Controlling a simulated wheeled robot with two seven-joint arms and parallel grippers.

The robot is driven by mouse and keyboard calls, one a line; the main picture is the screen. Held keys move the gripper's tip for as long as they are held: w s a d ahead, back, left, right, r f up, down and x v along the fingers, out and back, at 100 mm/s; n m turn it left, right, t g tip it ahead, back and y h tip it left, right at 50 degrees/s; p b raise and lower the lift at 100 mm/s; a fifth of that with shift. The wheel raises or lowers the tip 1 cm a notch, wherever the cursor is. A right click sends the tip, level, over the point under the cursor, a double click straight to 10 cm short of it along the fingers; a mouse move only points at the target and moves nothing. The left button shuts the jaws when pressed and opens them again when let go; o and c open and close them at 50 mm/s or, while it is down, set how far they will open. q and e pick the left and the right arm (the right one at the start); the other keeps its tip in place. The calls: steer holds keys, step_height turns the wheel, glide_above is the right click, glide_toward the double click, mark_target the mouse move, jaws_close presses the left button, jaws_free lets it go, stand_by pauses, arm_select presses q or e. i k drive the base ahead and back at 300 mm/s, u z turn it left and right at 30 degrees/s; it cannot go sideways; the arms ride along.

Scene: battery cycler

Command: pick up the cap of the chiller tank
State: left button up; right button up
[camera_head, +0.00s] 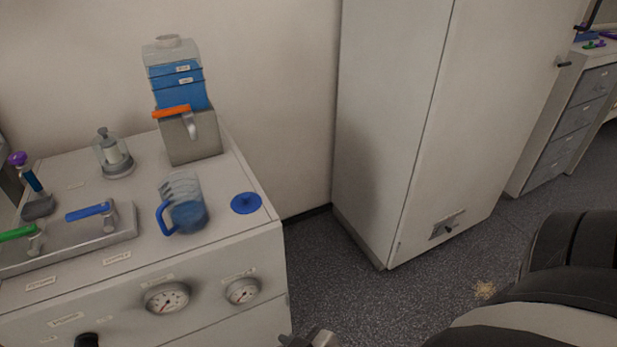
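A blue round cap (246,203) with a small raised knob lies flat near the right edge of the bench top. The chiller tank (180,90) stands at the back of the bench, clear-walled with blue liquid and a pale round neck (168,41) on top. Only a small part of a gripper (310,340) shows at the bottom edge, below and right of the bench front and well apart from the cap. It seems to be my right one; its fingers are mostly cut off, so its opening is unclear. My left gripper is not in view.
A measuring jug (189,216) with blue liquid stands just left of the cap. An orange-handled valve (172,111) sits below the tank. A plate with green and blue lever handles (95,240) lies at left. A tall cabinet (400,120) stands right, beyond a floor gap.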

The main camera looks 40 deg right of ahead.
mark_target(246, 202)
steer(key=z, duration=0.35)
steer(key=k, duration=0.95)
steer(key=z, duration=0.35)
steer(key=i, duration=0.9)
steer(key=u, duration=0.1)
